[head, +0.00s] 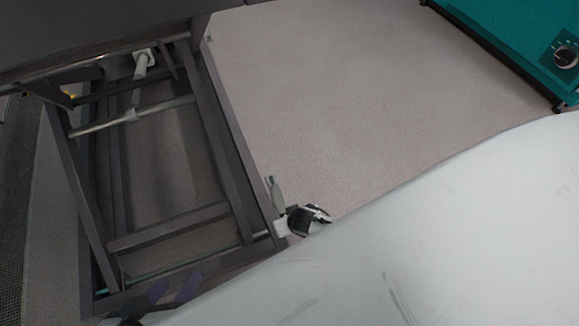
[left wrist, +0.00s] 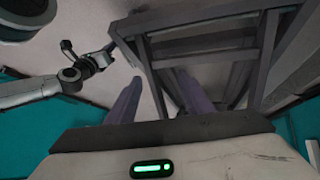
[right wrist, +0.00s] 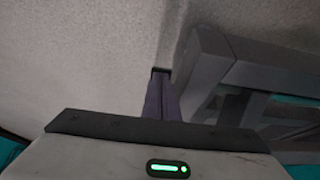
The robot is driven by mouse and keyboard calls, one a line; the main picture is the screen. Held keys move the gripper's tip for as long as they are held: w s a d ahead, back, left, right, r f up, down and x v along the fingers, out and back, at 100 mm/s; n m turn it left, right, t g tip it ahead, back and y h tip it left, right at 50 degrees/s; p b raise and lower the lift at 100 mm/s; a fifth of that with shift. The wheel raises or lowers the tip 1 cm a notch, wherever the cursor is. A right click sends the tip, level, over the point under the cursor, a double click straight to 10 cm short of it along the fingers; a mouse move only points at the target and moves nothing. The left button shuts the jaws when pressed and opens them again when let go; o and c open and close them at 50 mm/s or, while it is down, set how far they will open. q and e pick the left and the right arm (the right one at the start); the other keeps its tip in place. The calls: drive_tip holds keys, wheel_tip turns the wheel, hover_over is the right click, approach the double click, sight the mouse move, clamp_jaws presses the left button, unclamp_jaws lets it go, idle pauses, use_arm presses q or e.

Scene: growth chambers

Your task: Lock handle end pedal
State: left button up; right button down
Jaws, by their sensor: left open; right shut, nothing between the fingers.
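My right gripper (right wrist: 161,95) is shut and empty in the right wrist view.
The dark metal frame (head: 218,125) has open bars with floor showing between them. Another white fitting (head: 144,60) is at its far end. A teal unit with a black dial (head: 565,57) stands at the top right. Bare floor (head: 330,100) lies between frame and unit.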

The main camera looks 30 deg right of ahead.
use_arm(q)
drive_tip(key=shift+r, duration=0.15)
drive_tip(key=s+a+r+n+t+y+p, duration=0.1)
drive_tip(key=a+r+p, duration=0.3)
drive_tip(key=p, duration=0.6)
drive_tip(key=shift+s+r+t, duration=0.4)
drive_tip(key=shift+r+t, duration=0.3)
drive_tip(key=shift+r, duration=0.05)
use_arm(e)
drive_tip(key=s+v, duration=0.1)
drive_tip(key=v, duration=1.2)
drive_tip(key=shift+s, duration=0.2)
drive_tip(key=shift+a, duration=0.1)
